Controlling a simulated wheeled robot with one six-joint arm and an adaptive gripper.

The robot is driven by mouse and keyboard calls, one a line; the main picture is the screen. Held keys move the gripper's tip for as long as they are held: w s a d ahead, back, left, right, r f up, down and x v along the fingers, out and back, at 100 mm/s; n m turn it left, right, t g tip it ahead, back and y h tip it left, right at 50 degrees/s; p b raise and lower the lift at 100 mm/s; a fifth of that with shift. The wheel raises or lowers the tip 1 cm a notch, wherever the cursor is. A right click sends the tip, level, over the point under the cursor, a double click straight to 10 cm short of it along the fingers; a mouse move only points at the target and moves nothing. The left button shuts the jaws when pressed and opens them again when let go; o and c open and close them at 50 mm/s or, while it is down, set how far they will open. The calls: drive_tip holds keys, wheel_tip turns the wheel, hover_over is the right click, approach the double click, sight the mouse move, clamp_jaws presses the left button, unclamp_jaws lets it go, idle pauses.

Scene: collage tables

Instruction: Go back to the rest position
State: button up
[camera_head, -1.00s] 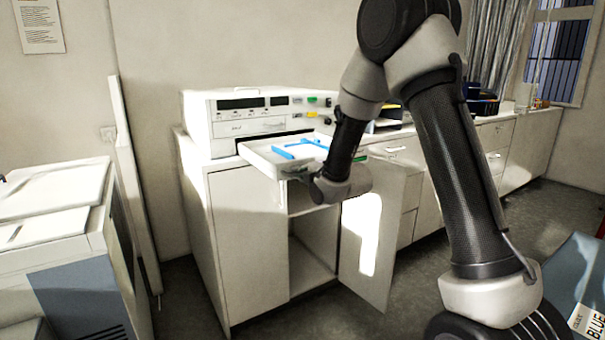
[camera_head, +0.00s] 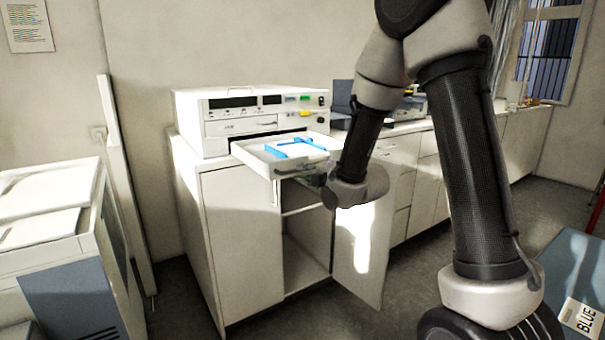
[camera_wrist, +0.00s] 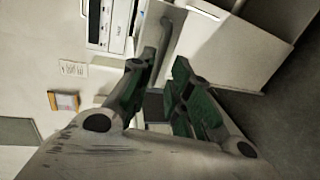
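My arm fills the right half of the head view, bent with its wrist low in front of the open cabinet. My gripper (camera_wrist: 160,68) shows in the wrist view with its two green-padded fingers apart and nothing seen between them. In the head view the fingers are mostly hidden by my wrist. The white machine (camera_head: 222,140) stands on the cabinet (camera_head: 240,235). Its white tray (camera_head: 256,160) is pulled out, with blue pieces (camera_head: 296,148) in it. My wrist appears just right of and below the tray; I cannot tell the gap.
The cabinet door (camera_head: 362,255) stands open beside my wrist. A counter with drawers (camera_head: 425,185) runs along the wall to the right. A grey and white unit (camera_head: 65,260) stands at left. A blue surface labelled BLUE (camera_head: 585,315) is at lower right. Dark floor lies between.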

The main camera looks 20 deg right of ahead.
idle(0.3)
drive_tip(key=s+d+f+m+g+h, duration=0.25)
drive_tip(key=s+f+m+g, duration=0.3)
drive_tip(key=f, duration=0.45)
drive_tip(key=s+d+f+m+g+h, duration=0.1)
drive_tip(key=s+d+m+g+h, duration=0.2)
drive_tip(key=s+m, duration=0.4)
drive_tip(key=s+d+r+m+g, duration=0.1)
drive_tip(key=s+d+r+m, duration=0.2)
drive_tip(key=s+r, duration=0.5)
drive_tip(key=s+d+r+m+g, duration=0.1)
drive_tip(key=s+d+r+m, duration=0.3)
drive_tip(key=s+r, duration=0.5)
drive_tip(key=s+m, duration=0.2)
drive_tip(key=s, duration=0.6)
drive_tip(key=shift+s+d+y, duration=0.15)
drive_tip(key=shift+s+y, duration=0.05)
drive_tip(key=shift+y, duration=0.15)
